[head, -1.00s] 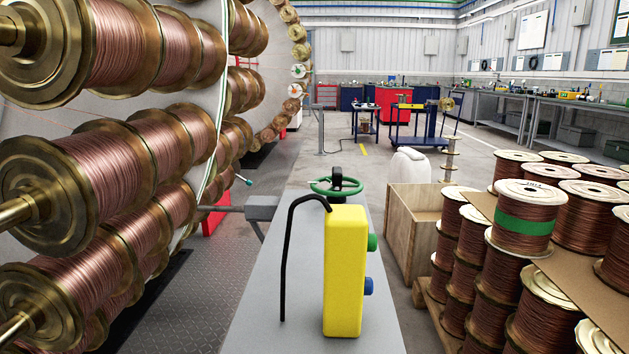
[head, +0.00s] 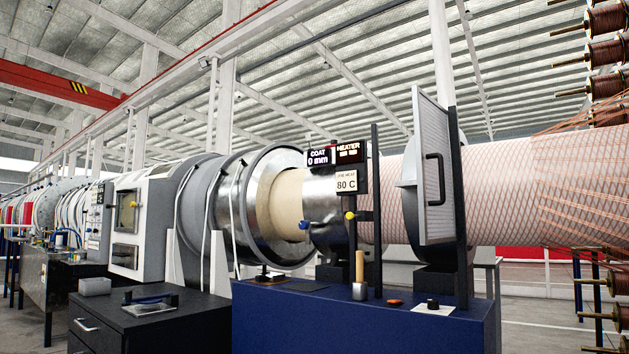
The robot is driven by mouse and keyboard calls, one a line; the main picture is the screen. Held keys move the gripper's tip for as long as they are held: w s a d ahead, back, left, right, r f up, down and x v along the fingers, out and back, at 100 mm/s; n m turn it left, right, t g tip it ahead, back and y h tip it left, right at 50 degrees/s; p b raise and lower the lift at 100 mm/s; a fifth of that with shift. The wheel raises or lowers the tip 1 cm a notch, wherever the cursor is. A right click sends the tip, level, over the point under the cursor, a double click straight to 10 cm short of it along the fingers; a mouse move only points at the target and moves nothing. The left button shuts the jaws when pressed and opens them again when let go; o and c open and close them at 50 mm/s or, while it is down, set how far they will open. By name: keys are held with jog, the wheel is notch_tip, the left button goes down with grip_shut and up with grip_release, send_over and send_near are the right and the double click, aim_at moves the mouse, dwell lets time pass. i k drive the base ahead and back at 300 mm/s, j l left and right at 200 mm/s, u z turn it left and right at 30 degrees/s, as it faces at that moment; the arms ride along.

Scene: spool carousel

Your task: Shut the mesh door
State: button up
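The mesh door (head: 434,168) is a pale panel in a light frame, right of centre in the head view. It has a dark bar handle (head: 433,181) and stands upright beside a dark post (head: 460,210). It stands swung out at an angle, away from the other dark post (head: 376,210), leaving the section between the posts uncovered. My gripper is not in view.
A blue bench (head: 365,318) stands below the door, with a wooden-handled tool (head: 359,277) and small items on top. A wrapped pipe (head: 500,196) runs behind the door. A dark cabinet (head: 150,325) stands at left. Copper spools (head: 607,53) are at the far right.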

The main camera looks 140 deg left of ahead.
aim_at(431, 126)
jog(key=u, duration=3.9)
jog(key=i+l, duration=0.2)
jog(key=i, duration=0.2)
jog(key=i+l, duration=0.2)
jog(key=i, duration=0.25)
